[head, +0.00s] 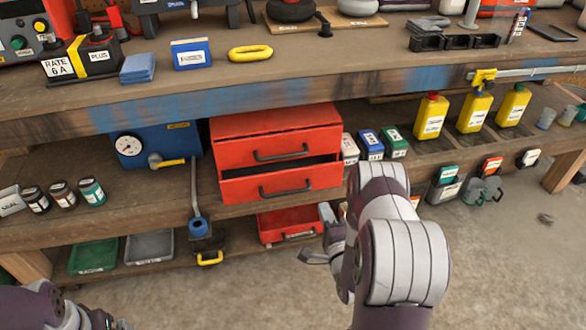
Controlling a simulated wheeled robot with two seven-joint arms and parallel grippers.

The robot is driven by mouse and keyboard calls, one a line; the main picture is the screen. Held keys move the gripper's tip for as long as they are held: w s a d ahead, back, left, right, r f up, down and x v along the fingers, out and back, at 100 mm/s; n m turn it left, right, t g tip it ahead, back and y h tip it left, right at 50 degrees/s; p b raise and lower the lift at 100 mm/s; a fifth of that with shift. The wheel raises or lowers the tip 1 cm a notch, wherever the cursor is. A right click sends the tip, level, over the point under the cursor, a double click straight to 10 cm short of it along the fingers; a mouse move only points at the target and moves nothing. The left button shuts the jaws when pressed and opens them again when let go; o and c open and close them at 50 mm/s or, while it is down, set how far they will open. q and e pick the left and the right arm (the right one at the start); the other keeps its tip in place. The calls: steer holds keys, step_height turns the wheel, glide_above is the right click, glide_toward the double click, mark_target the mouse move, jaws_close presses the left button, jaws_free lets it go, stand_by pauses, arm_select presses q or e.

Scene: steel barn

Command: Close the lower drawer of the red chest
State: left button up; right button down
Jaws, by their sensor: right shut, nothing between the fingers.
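The red chest (275,124) stands on the shelf under the workbench. Its lower drawer (282,187) sticks out a little, with a dark gap above its front and a dark handle on it. Its upper drawer (262,151) looks shut. My right gripper (314,256) is shut and empty, below and to the right of the lower drawer front, apart from it. My right forearm hides part of that gripper. My left arm shows only at the bottom left edge, and its fingers cannot be made out.
Small cartons (371,144) stand close on the right. A red tray (290,224) sits on the lower shelf. The concrete floor (500,260) is open at right.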

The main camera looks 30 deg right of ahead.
mark_target(308, 169)
steer(key=b+x, duration=0.2)
steer(key=x, duration=0.4)
steer(key=b+x, duration=0.2)
steer(key=x, duration=0.4)
steer(key=shift+w+d+f, duration=0.15)
steer(key=shift+w+f, duration=0.1)
steer(key=shift+w, duration=0.05)
steer(key=shift+w+d+r, duration=0.15)
steer(key=shift+w, duration=0.3)
steer(key=shift+b+x, duration=0.45)
steer(key=shift+x, duration=0.85)
